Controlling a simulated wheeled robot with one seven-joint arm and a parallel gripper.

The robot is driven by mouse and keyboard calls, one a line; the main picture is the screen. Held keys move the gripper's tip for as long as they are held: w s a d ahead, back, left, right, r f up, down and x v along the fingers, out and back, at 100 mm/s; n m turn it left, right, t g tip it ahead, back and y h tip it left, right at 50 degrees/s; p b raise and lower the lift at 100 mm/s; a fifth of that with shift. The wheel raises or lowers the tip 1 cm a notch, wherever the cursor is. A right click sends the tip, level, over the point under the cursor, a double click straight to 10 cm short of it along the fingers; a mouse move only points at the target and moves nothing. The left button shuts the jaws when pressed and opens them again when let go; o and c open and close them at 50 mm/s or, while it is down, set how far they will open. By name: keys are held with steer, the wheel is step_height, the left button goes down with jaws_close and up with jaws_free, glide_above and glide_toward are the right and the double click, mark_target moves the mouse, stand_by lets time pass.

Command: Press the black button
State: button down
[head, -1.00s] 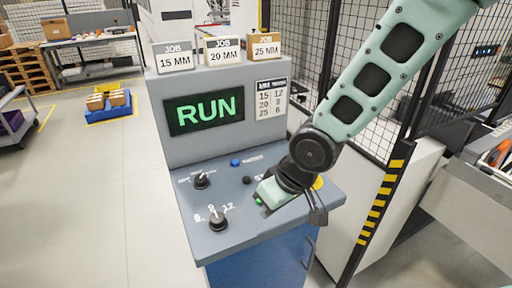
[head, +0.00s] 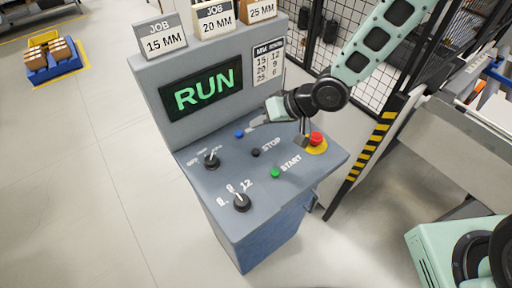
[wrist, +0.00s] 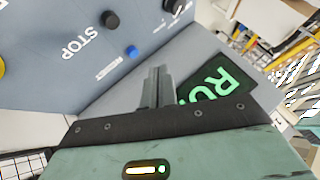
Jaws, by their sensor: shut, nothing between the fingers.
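The black button (head: 255,153) is a small round knob on the sloped grey panel, left of the word STOP. In the wrist view the black button (wrist: 110,19) sits near the top edge, above the STOP lettering. My gripper (head: 252,124) is above the panel at its back edge, close to the blue button, and apart from the black button. In the wrist view my gripper (wrist: 157,72) has its fingers together with nothing between them, and the display lies behind them.
A blue button (head: 239,134), a green START button (head: 275,173), a red emergency stop (head: 316,139) and two selector knobs (head: 242,203) share the panel. The display (head: 202,91) reads RUN. A striped post (head: 372,146) stands to the right.

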steer(key=b, duration=0.8)
glide_above(259, 155)
step_height(259, 155, down, 9)
steer(key=shift+w+d+r, duration=0.1)
steer(key=shift+w, duration=0.05)
steer(key=shift+f, duration=0.2)
stand_by(1.5)
steer(key=shift+f, duration=0.25)
steer(key=shift+f+b, duration=0.45)
stand_by(0.7)
steer(key=shift+r, duration=0.1)
steer(key=shift+r+p, duration=0.8)
